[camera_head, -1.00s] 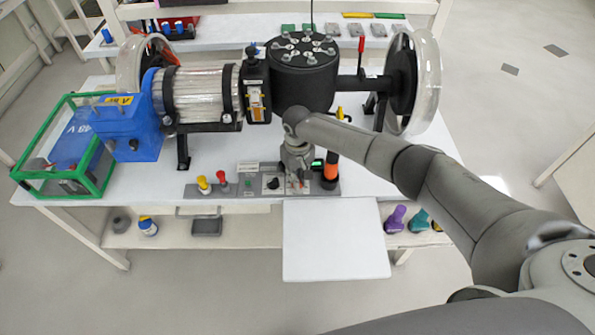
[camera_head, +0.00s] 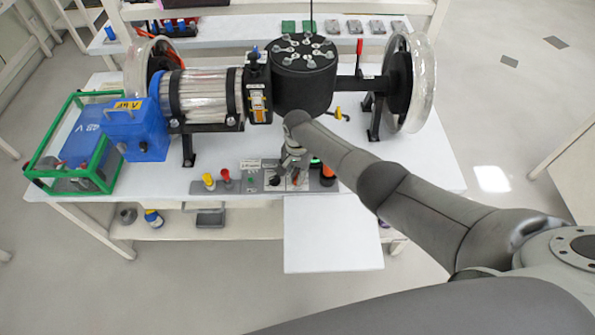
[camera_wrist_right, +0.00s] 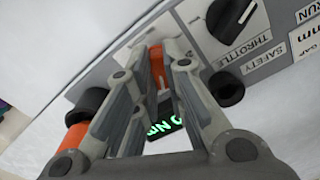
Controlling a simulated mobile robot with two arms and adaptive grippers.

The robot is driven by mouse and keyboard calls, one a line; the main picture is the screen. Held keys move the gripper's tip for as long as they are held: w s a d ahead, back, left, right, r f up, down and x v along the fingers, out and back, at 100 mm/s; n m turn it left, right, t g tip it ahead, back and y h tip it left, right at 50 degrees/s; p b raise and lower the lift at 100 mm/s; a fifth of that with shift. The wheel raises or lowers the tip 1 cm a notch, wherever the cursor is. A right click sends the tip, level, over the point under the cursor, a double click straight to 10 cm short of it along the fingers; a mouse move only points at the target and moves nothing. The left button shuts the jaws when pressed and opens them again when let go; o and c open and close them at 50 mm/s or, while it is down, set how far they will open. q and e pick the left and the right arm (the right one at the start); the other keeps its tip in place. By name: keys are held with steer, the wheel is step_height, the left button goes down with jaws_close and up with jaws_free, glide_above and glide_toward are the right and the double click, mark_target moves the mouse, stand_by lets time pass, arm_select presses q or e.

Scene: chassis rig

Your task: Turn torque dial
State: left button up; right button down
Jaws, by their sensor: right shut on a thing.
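The control panel (camera_head: 238,188) lies along the front edge of the table. My right gripper (camera_head: 297,178) points down at its right part. In the right wrist view its fingers (camera_wrist_right: 157,75) are closed around a small orange piece, which I take to be the torque dial (camera_wrist_right: 157,66); the fingers hide most of it. A display with green characters (camera_wrist_right: 166,128) shows between the fingers. A black throttle knob (camera_wrist_right: 229,18) sits beside the gripper, apart from it; it also shows in the head view (camera_head: 275,179). My left gripper is not in view.
An orange and black cylinder (camera_head: 328,175) stands close right of the gripper. Yellow (camera_head: 208,181) and red (camera_head: 226,179) knobs stand on the panel's left. The motor rig (camera_head: 205,95) and blue battery box (camera_head: 137,131) stand behind. The white board (camera_head: 332,235) in front is bare.

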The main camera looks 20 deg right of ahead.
steer(key=m+p, duration=0.1)
steer(key=m, duration=0.3)
steer(key=shift+m, duration=1.9)
steer(key=shift+w+m, duration=0.1)
steer(key=shift+m, duration=0.2)
steer(key=c, duration=1.5)
jaws_free()
steer(key=shift+r, duration=0.15)
step_height(320, 180, up, 12)
